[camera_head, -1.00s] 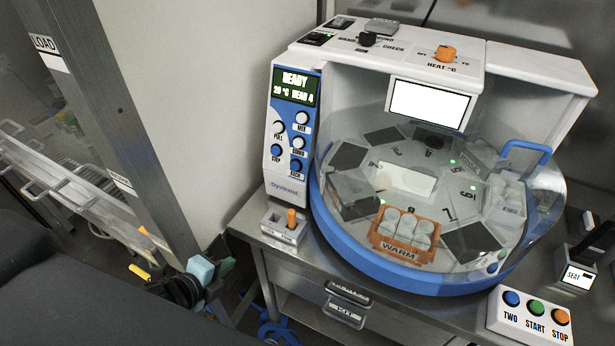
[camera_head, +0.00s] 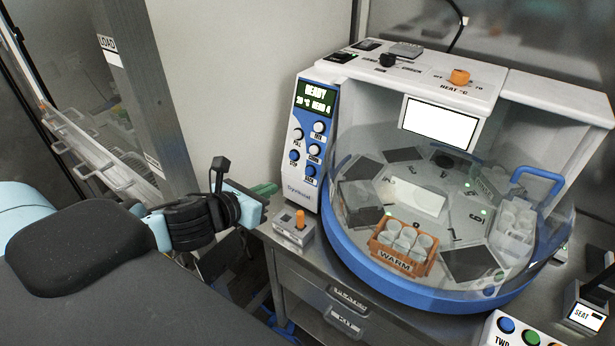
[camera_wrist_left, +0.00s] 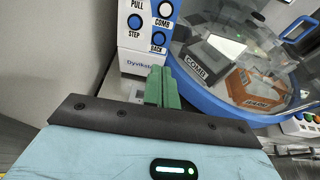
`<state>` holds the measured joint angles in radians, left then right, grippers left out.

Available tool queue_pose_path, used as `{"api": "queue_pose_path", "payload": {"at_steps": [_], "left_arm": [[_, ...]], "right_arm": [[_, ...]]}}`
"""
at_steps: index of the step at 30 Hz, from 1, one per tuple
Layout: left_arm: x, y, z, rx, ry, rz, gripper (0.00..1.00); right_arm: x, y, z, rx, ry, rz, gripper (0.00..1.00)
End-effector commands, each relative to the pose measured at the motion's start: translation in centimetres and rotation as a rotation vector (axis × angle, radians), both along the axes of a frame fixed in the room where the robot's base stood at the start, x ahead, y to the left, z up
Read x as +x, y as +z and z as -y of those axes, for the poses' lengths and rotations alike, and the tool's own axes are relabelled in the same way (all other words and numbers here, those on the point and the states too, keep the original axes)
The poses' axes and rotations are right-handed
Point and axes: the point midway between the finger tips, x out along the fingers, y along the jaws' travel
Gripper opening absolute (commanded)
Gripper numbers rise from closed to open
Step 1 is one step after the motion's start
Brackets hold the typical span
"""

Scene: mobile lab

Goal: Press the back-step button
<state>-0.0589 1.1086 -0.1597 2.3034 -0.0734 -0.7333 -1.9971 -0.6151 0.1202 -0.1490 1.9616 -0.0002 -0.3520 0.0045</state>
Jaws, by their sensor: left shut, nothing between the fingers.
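The white machine's control panel (camera_head: 312,150) has a screen reading READY and several white and blue round buttons. The blue button labelled BACK (camera_head: 311,171) is the lowest on the right. It also shows in the left wrist view (camera_wrist_left: 158,38), just above the fingertips in the picture. The blue STEP button (camera_head: 295,155) is up and left of it. My left gripper (camera_head: 272,187) is left of the panel's lower part, apart from the buttons. Its green fingers (camera_wrist_left: 162,72) are shut and empty, pointing toward the panel's lower edge. My right gripper is out of view.
A small block with an orange peg (camera_head: 299,222) stands on the metal bench below the panel. A round clear-covered carousel with a blue rim (camera_head: 400,284) fills the right, holding an orange WARM rack (camera_head: 391,258). A metal post (camera_head: 140,90) stands left.

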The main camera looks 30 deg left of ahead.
Motion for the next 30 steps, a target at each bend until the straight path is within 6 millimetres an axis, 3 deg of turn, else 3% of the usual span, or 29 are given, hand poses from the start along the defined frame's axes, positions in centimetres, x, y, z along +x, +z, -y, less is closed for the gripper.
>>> {"api": "queue_pose_path", "payload": {"at_steps": [14, 30], "left_arm": [[0.8, -0.4, 0.0, -0.003, 0.002, 0.000, 0.00], [7.2, -2.6, 0.4, -0.008, 0.004, 0.001, 0.00]], "right_arm": [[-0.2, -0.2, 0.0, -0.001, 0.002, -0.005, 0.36], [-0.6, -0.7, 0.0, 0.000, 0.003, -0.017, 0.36]]}}
